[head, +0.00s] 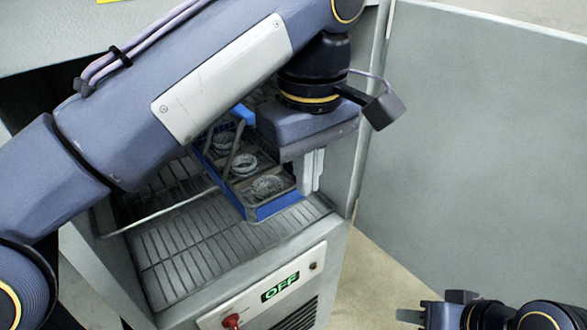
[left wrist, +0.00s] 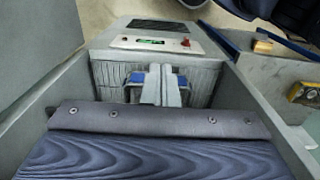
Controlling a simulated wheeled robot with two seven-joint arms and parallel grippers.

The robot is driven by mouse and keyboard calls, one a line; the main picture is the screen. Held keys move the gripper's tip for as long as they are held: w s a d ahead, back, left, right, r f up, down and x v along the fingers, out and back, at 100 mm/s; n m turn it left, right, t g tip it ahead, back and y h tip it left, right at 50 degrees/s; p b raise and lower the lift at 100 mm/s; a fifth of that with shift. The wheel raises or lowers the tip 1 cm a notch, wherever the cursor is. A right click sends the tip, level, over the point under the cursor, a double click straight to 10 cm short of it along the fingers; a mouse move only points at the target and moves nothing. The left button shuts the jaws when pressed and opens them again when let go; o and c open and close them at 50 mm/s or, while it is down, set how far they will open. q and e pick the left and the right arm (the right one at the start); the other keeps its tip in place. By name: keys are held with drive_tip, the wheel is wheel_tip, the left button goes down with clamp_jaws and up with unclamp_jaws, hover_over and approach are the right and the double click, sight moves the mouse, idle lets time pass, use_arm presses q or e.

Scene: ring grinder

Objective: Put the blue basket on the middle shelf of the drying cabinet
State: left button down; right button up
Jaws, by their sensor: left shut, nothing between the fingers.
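The blue basket (head: 262,212) is inside the drying cabinet (head: 330,245) in the head view, resting on a wire shelf (head: 205,250). It holds grey ring-shaped parts in compartments. My left arm hides its far and left portions. My left gripper (head: 313,172) is shut and empty at the basket's right side; I cannot tell whether it touches. In the left wrist view, the shut fingers (left wrist: 161,86) stand in front of blue pieces of the basket (left wrist: 136,78).
The cabinet's open grey door (head: 475,150) stands at the right. A control panel (head: 265,293) below the shelf reads OFF and has a red knob (head: 231,321). The wire shelf's front part is bare. Cabinet walls stand close around my left gripper.

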sight(288, 207)
use_arm(q)
drive_tip(key=w+f, duration=0.1)
drive_tip(key=f, duration=0.2)
drive_tip(key=w+a+f, duration=0.1)
drive_tip(key=f, duration=0.2)
drive_tip(key=w+a+f, duration=0.1)
drive_tip(key=f, duration=0.2)
drive_tip(key=shift+a+f, duration=0.25)
drive_tip(key=shift+f, duration=0.1)
drive_tip(key=shift+w, duration=0.1)
